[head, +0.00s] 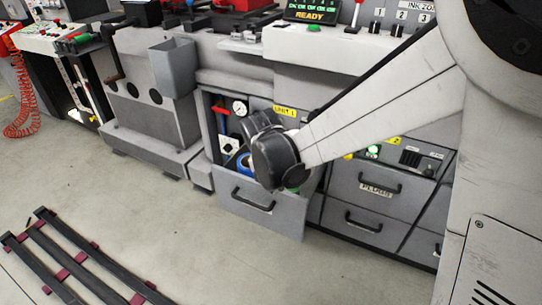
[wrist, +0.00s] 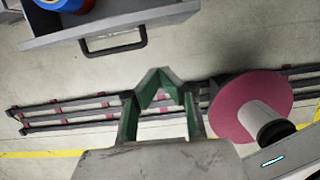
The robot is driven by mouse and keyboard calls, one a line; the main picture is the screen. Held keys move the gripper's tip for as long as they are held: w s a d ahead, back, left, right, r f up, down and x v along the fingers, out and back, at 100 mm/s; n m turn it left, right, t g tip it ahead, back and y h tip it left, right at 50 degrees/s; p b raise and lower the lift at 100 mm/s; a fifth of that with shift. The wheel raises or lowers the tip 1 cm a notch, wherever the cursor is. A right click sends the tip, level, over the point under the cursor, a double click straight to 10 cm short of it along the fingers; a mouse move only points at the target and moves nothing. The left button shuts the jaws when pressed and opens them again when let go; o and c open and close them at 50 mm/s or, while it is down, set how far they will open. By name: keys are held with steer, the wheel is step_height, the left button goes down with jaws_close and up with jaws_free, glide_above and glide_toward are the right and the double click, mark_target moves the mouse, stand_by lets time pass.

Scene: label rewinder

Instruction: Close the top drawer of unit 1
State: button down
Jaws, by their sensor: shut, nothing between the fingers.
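The grey drawer (head: 255,207) under the yellow UNIT 1 label (head: 285,111) stands pulled out, with a black bar handle (head: 252,200) on its front. A blue item (head: 243,163) shows inside it. In the wrist view the drawer front (wrist: 165,16) and handle (wrist: 113,43) are at the upper left, with a blue and red item (wrist: 63,4) inside. My gripper (wrist: 160,78) is shut and empty, with green-lined fingers, apart from the handle and lower right of it in that view. In the head view my dark wrist is above the drawer and hides the gripper.
Unit 2's closed drawers (head: 365,190), the upper marked PLUGS, are to the right. A dark rail frame (head: 75,260) lies on the floor at lower left. The wrist view shows a pink disc (wrist: 232,110) at right. The floor before the drawer is clear.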

mark_target(281, 194)
steer(key=b+x, duration=0.1)
steer(key=x, duration=0.2)
steer(key=w+b+x, duration=0.1)
steer(key=b+x, duration=0.1)
steer(key=x, duration=0.2)
steer(key=w+d+b+x, duration=0.1)
steer(key=x, duration=0.3)
steer(key=shift+r+b, duration=0.3)
steer(key=shift+b, duration=0.05)
steer(key=shift+w+d+r, duration=0.1)
steer(key=shift+w+d, duration=0.25)
steer(key=shift+w, duration=0.35)
steer(key=shift+w, duration=0.1)
